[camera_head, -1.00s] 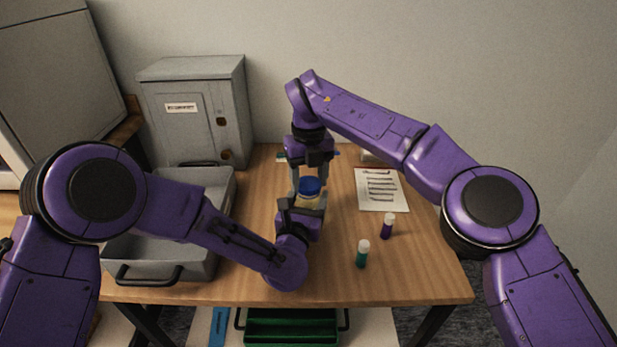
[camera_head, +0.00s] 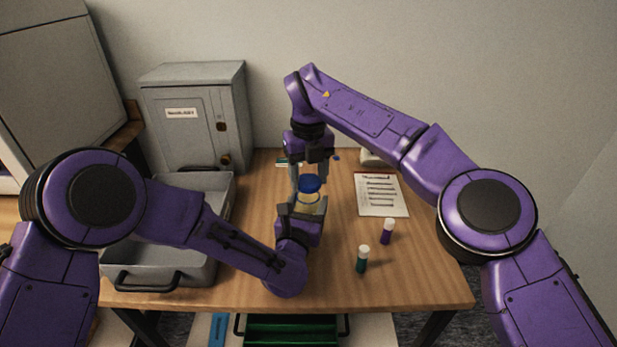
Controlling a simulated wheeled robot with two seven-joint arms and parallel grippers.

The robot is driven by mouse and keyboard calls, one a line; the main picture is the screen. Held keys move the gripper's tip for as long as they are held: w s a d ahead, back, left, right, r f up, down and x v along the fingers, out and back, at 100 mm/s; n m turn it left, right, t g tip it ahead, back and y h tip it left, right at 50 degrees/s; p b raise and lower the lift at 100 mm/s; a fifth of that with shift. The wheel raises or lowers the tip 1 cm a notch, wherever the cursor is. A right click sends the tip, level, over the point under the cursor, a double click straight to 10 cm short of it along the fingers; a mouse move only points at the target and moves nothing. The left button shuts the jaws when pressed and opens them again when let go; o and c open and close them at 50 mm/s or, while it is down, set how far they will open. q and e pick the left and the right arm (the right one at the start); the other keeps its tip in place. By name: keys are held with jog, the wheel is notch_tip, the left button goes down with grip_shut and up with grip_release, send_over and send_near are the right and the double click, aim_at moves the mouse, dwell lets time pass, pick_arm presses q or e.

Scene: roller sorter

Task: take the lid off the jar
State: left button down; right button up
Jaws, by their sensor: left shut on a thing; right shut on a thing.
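The jar (camera_head: 307,203) has a pale yellow body and is upright above the middle of the table. My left gripper (camera_head: 303,208) is shut on the jar body from the near side and hides its lower part. The blue lid (camera_head: 310,184) is at the top of the jar. My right gripper (camera_head: 308,178) points down from above and is shut on the lid. I cannot tell whether a gap separates the lid from the jar's rim.
A grey tray (camera_head: 141,267) with black handles stands on the left of the wooden table (camera_head: 330,288). A grey cabinet (camera_head: 187,125) is behind it.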

aim_at(308, 181)
jog(key=shift+r, duration=2)
pick_arm(q)
jog(key=shift+c, duration=0.3)
grip_release()
